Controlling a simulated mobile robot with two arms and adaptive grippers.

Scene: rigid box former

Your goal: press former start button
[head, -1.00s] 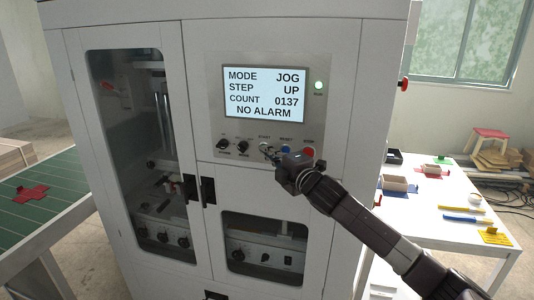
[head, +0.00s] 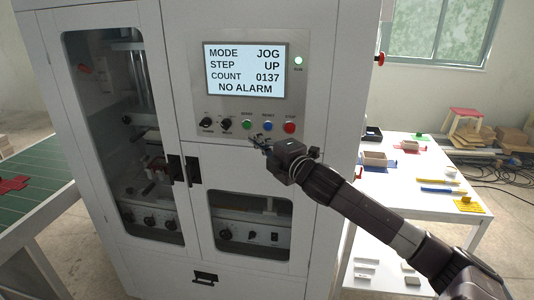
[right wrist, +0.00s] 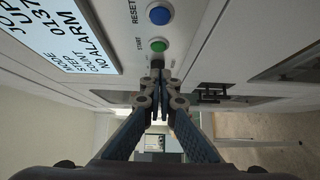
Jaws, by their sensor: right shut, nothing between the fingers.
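The former's green start button (head: 247,124) sits on the control panel below the screen, left of the blue reset button (head: 267,126) and the red stop button (head: 289,128). In the right wrist view the start button (right wrist: 158,45) shows just beyond my fingertips, with the blue reset button (right wrist: 159,15) farther up. My right gripper (head: 257,142) is shut and empty, just below the button row in the head view. In the right wrist view its fingertips (right wrist: 157,78) overlap a black knob and appear apart from the green button. My left gripper is not in view.
The screen (head: 245,70) reads mode JOG, step UP, count 0137, no alarm. A green lamp (head: 298,60) is beside it. Two black knobs (head: 226,124) sit left of the buttons. A white table (head: 400,205) with trays stands right; a green-topped table (head: 40,190) stands left.

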